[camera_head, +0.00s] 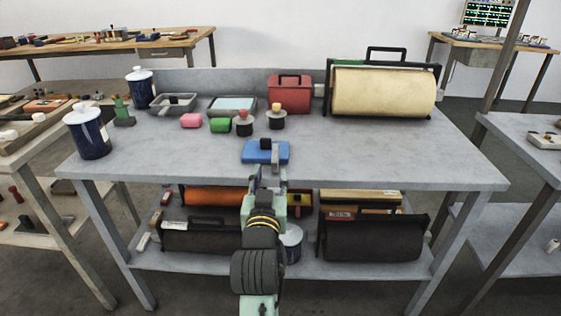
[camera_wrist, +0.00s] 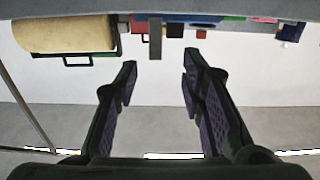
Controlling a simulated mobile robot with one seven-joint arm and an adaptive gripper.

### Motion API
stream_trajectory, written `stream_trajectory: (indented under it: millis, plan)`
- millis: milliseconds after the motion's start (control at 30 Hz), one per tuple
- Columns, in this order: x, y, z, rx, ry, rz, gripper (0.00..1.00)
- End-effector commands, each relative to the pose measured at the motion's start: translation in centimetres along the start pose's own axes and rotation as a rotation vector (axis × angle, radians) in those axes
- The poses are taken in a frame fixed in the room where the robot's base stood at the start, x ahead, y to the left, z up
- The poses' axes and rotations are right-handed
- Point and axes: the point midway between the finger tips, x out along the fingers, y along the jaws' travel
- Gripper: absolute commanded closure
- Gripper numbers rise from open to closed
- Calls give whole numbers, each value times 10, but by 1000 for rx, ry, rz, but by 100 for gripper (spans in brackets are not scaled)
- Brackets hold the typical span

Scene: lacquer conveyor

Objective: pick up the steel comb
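A small grey piece that looks like the steel comb (camera_head: 275,157) is at the front right of a blue block or pad (camera_head: 252,153) near the table's front edge. In the wrist view the grey comb (camera_wrist: 155,41) appears just beyond and between my fingertips. My gripper (camera_head: 268,177) is at the table's front edge, just short of the pad. The wrist view shows my gripper (camera_wrist: 160,68) open, with nothing between the fingers. The comb's teeth cannot be made out.
A black knob (camera_head: 265,143) is on the pad behind the comb. Two black-based knobbed pieces, a green block (camera_head: 220,125) and a pink block (camera_head: 191,120) are behind. A cream roller (camera_head: 383,91) stands back right. The right front tabletop is clear.

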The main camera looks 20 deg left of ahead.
Motion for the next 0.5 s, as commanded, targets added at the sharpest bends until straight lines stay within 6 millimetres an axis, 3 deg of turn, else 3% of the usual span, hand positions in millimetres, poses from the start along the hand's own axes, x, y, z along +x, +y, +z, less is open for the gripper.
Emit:
stream_trajectory:
  millis: [200, 500]
  plan:
    - [32, 0, -2, 2, 1, -1, 63]
    - [60, 3, -5, 3, 0, -2, 63]
